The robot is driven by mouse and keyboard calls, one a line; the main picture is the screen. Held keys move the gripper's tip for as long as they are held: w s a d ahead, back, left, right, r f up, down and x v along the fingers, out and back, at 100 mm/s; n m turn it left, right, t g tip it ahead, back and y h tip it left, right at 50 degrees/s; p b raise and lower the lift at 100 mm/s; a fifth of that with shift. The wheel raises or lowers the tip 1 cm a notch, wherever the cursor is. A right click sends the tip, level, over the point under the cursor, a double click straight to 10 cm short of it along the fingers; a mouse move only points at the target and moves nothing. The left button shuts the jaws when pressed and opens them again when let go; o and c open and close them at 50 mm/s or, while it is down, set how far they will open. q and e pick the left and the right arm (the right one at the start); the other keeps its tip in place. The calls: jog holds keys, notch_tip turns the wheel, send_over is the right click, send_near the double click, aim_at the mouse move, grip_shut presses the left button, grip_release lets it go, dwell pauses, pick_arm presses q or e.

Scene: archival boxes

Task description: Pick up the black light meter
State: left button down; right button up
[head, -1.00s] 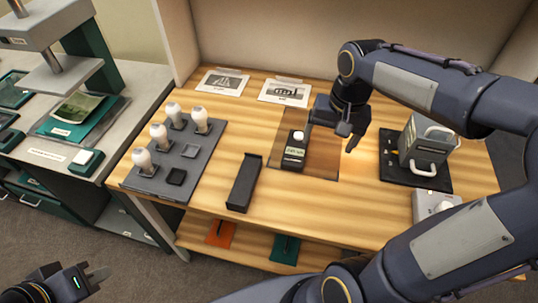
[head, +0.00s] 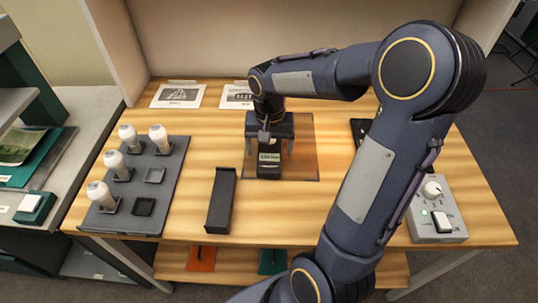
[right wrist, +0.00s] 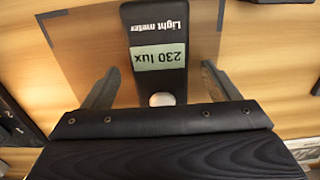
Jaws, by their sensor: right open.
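The black light meter (head: 269,166) lies on a brown mat (head: 304,165) on the wooden table. In the right wrist view the meter (right wrist: 160,25) shows a green display reading 230 lux and a pale round sensor at its near end. My right gripper (head: 269,149) is open, pointing down over the meter. Its two fingers (right wrist: 159,72) stand on either side of the meter, with a gap visible on both sides. The far part of the meter is hidden behind the gripper in the head view. My left gripper is out of view.
A dark grey rack (head: 164,189) with several white bulbs stands at the left. An empty black tray (head: 221,203) lies between it and the meter. A grey control box (head: 438,222) sits at the right. Two printed photos (head: 178,96) lie at the back.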

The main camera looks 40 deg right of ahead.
jog(key=shift+f, duration=0.65)
jog(key=c, duration=1.2)
jog(key=shift+o, duration=0.2)
jog(key=shift+r, duration=0.1)
